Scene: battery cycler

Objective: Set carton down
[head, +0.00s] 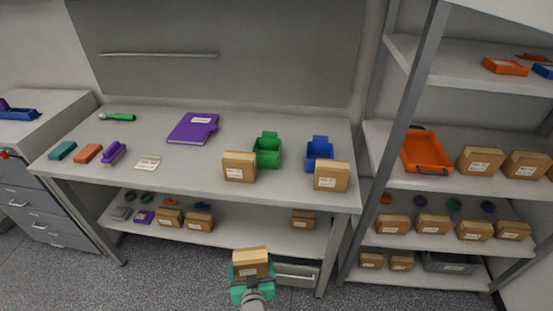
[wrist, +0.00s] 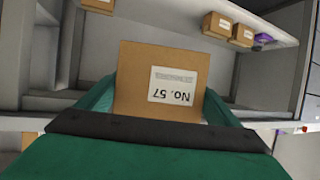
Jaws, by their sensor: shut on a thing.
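My gripper (head: 251,275) is shut on a brown carton (head: 250,256) and holds it in the air in front of the workbench, lower than the bench top. In the wrist view the carton (wrist: 162,75) sits between the green fingers, and its white label reads "No. 57" upside down. The bench top (head: 200,170) carries two similar cartons, one near the middle front (head: 239,167) and one at the right front (head: 331,176).
A green bin (head: 267,151) and a blue bin (head: 319,155) stand behind the bench cartons. A purple binder (head: 193,129) lies farther left. The bench's lower shelf (head: 255,232) holds several cartons. A rack at the right holds an orange tray (head: 427,152) and more cartons.

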